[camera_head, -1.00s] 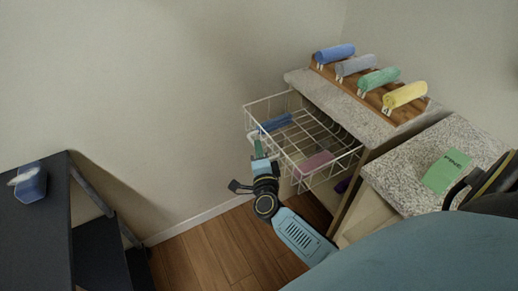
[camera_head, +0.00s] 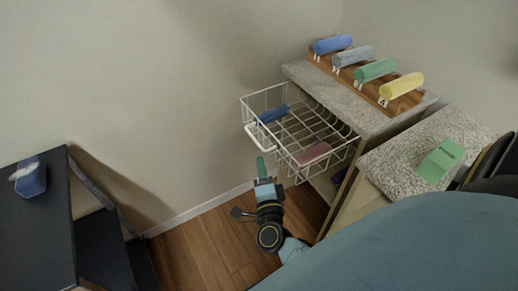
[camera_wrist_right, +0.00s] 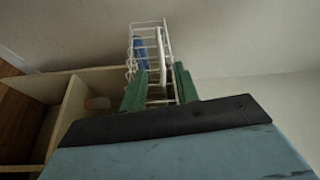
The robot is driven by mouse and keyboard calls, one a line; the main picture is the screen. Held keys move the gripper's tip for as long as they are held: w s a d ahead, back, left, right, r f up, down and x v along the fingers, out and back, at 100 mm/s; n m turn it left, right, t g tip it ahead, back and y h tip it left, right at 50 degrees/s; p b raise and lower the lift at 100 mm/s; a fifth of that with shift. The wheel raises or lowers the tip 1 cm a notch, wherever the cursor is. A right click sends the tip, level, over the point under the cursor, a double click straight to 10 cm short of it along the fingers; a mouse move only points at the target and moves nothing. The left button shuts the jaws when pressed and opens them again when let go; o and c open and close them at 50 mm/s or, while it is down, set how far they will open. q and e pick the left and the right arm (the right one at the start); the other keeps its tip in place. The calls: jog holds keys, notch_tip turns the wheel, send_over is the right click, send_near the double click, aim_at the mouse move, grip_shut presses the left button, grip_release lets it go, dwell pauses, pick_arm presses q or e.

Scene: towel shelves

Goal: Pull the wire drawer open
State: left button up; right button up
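The white wire drawer (camera_head: 298,155) sticks out from the cabinet under the stone-topped counter. Its white handle (camera_head: 262,138) is on the front side. My left gripper is not in view.
A wooden board (camera_head: 400,103) on the counter (camera_head: 345,97) carries several rolled towels. A dark table (camera_head: 40,225) with a blue object (camera_head: 30,177) stands at left. Wood floor (camera_head: 215,250) lies between.

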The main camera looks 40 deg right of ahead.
jog(key=shift+v, duration=1.75)
